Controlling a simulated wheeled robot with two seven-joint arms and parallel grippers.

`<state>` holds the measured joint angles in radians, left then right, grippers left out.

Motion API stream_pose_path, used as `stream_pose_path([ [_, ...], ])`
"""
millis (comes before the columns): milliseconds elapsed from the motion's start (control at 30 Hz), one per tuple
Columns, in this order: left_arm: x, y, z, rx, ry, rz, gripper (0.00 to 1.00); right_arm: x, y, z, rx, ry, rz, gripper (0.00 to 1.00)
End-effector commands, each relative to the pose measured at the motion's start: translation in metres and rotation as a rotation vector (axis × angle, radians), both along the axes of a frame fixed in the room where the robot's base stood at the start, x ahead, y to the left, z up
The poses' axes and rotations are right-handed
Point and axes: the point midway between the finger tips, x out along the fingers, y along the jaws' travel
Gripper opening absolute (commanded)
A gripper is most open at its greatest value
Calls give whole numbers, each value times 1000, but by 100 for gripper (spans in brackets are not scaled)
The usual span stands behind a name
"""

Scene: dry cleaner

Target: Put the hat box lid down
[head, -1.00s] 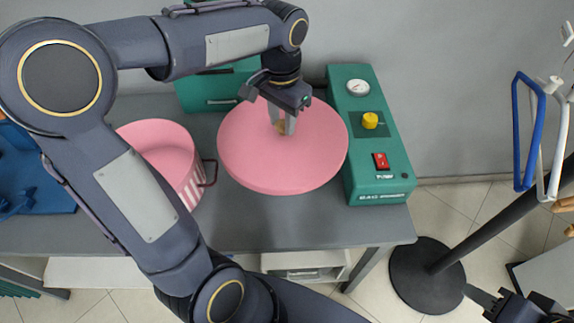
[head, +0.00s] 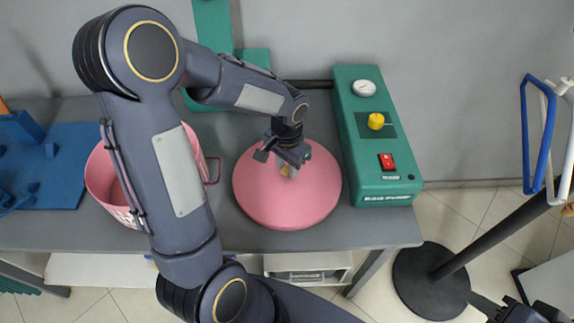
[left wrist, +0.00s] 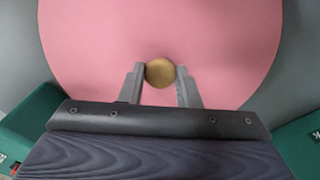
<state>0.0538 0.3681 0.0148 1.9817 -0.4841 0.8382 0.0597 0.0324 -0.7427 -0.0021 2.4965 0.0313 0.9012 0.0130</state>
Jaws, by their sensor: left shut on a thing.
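The round pink hat box lid (head: 300,208) is over the grey table, between the hat box and the green bag pump; whether it touches the table I cannot tell. My left gripper (head: 286,172) is above its middle, shut on its small gold knob (left wrist: 160,72). The left wrist view shows a finger on each side of the knob and the pink lid (left wrist: 90,45) beyond. The open pink hat box (head: 102,178) stands left of the lid, partly hidden by my left arm. My right gripper (head: 492,306) shows only partly at the bottom right; its jaws are unclear.
The green bag pump (head: 386,160) with a gauge, yellow knob and red switch stands close right of the lid. A blue mat (head: 62,165) lies at the far left. A black stand (head: 430,285) with hangers is at the right. Bare table (head: 245,235) shows in front of the lid.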

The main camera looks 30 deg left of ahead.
Motion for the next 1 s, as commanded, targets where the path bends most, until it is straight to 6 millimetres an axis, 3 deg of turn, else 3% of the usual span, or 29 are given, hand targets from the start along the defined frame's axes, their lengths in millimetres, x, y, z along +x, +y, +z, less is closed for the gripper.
stream_pose_path([
  [333, 0, 0, -4, 0, 0, 0, 6, 0, 0, -4, 0, 0, 0, 36],
  [367, 0, 0, -3, 0, 0, 0, 32, 0, 0, -3, 0, 0, 0, 36],
  [500, 0, 0, -3, 0, 0, 0, 50, 0, 0, -2, 0, 0, 0, 36],
  [800, 0, 0, -1, 0, 0, 0, 51, 0, 0, -1, 0, 0, 0, 36],
  [1000, 1, 0, 22, 2, -7, 1, 51, 0, 0, 3, 0, 0, 0, 36],
])
